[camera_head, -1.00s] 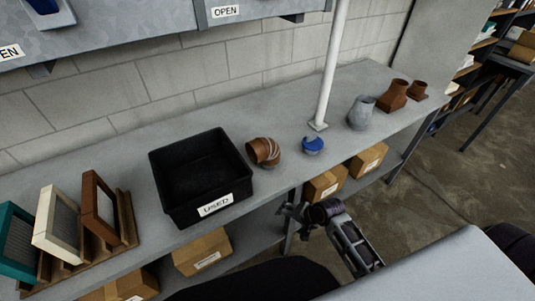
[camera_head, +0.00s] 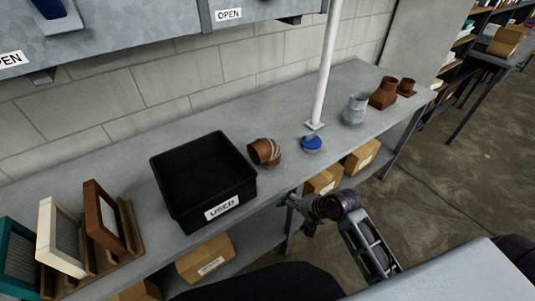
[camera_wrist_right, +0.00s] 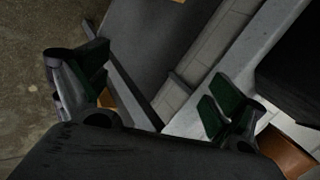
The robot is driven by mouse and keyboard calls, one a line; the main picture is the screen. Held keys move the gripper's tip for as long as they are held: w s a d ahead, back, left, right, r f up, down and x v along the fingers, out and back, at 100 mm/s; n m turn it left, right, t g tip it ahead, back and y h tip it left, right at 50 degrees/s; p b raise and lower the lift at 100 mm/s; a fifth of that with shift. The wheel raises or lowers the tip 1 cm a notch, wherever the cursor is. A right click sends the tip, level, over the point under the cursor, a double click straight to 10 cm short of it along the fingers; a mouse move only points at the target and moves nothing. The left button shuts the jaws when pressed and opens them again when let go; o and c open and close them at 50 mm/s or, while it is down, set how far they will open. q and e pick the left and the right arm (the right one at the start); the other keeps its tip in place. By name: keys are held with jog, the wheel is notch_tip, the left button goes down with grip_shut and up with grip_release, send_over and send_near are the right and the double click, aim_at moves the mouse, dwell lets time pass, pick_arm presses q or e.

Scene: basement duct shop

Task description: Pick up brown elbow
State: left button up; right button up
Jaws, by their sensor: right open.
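The brown elbow (camera_head: 264,151), a bent pipe piece with pale bands at one end, lies on the grey bench (camera_head: 262,199) just right of the black bin. My right gripper (camera_head: 293,204) is in front of the bench's front edge, to the lower right of the elbow and apart from it. In the right wrist view its two dark fingers (camera_wrist_right: 157,92) are spread with nothing between them. An orange-brown shape (camera_wrist_right: 288,155) shows at that view's lower right; I cannot tell for sure what it is. My left gripper is not in view.
The black bin (camera_head: 245,190) labelled USED stands left of the elbow. A blue-topped piece (camera_head: 311,143), a white post (camera_head: 326,75), a grey fitting (camera_head: 355,110) and brown fittings (camera_head: 384,93) stand to the right. Framed panels (camera_head: 103,215) are at left. Cardboard boxes (camera_head: 205,258) sit below.

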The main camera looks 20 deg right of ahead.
jog(key=m+t+y, duration=0.4)
jog(key=m+t, duration=0.1)
jog(key=m, duration=1.4)
send_near(279, 160)
jog(key=shift+s+a+r, duration=0.1)
jog(key=shift+a+r, duration=0.05)
jog(key=shift+a, duration=0.1)
jog(key=shift+x, duration=4.3)
jog(key=shift+d+x, duration=0.2)
jog(key=shift+x, duration=2.4)
